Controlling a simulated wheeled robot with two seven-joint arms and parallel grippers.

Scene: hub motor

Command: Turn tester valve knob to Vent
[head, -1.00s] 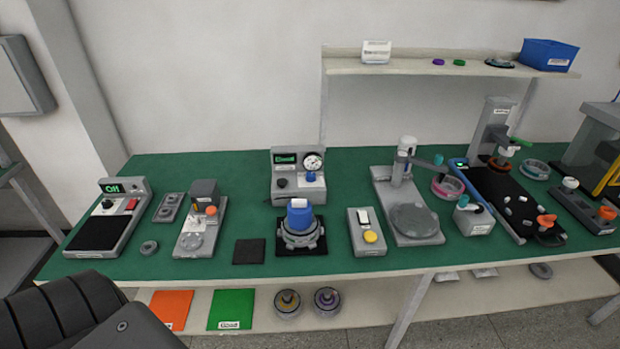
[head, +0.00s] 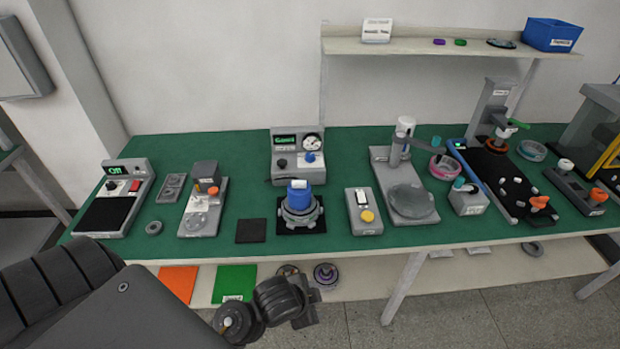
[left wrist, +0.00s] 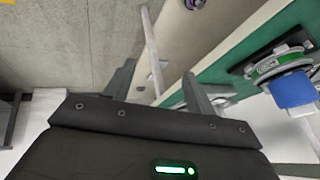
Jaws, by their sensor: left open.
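The tester (head: 285,172) is a grey box at the back of the bench, with a green-lit display, a round white gauge (head: 312,141), a blue knob (head: 310,158) below the gauge and a black knob (head: 282,163) to its left. The knob markings are too small to read. In front of it a motor with a blue cap (head: 299,201) sits on a black pad; it also shows at the right of the left wrist view (left wrist: 292,89). My left gripper (head: 306,308) is in front of the bench edge, away from the tester. Its fingers (left wrist: 160,88) are apart and empty.
The bench's front edge (head: 340,246) lies between my left gripper and the tester. A grey box with a yellow button (head: 367,216) stands right of the motor, and a press stand (head: 411,201) beyond it. A black pad (head: 251,231) lies to the left.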

